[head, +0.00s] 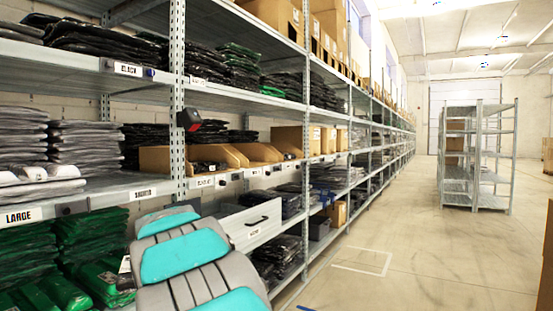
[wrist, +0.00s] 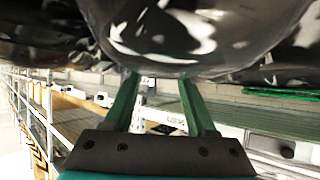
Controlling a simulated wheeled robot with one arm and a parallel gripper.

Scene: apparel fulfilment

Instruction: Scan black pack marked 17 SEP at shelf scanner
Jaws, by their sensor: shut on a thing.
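In the wrist view, my gripper (wrist: 158,78) has two green fingers whose tips meet the lower edge of a glossy black pack (wrist: 185,35). The gripper is shut on this pack, which fills the upper middle of that view. No 17 SEP mark can be read on it. In the head view, the shelf scanner (head: 189,119), a small dark box with a red face, is fixed to the front rack post. My grey and teal arm rises at the bottom of the head view, and the gripper and held pack do not show there.
Racks with several stacks of black packs (head: 108,40), grey packs (head: 88,142) and green packs (head: 90,235) line the left. Open cardboard bins (head: 197,157) stand right of the scanner. Floor (head: 400,260) is clear in the aisle.

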